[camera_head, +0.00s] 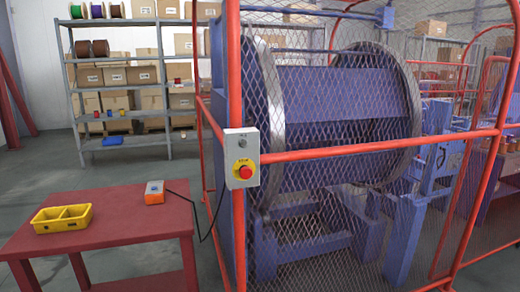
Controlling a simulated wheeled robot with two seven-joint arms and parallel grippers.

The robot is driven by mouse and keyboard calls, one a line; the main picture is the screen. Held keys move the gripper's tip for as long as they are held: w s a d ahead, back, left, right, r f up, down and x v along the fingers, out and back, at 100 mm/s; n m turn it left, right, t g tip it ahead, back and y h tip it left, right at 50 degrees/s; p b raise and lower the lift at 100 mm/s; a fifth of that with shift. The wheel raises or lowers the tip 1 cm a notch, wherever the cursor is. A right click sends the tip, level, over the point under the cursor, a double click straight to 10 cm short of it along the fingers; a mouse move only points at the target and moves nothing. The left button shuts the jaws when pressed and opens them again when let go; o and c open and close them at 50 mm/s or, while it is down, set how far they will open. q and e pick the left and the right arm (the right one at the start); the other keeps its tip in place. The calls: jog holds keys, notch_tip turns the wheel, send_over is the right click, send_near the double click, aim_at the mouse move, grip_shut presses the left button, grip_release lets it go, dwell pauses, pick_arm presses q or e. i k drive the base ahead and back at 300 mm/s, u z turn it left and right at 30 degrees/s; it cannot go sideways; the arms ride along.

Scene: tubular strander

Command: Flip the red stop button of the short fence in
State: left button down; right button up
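The red stop button (245,172) sits on a yellow plate on the lower half of a grey control box (241,147). The box is mounted at the left corner of the red-framed mesh fence (340,150). A smaller round knob or light shows on the upper half of the box. Whether the button is pressed cannot be told. Neither of my grippers shows in the head view.
A red table (120,222) at the lower left holds a yellow two-part tray (62,219) and an orange-and-white box (154,192) with a black cable. Behind the mesh stands a blue machine with a large reel (340,100). Shelves (125,55) with cartons stand behind.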

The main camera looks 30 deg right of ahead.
aim_at(245, 173)
jog(key=k, duration=0.5)
jog(key=z, duration=1.25)
jog(key=i, duration=1.1)
jog(key=u, duration=1.9)
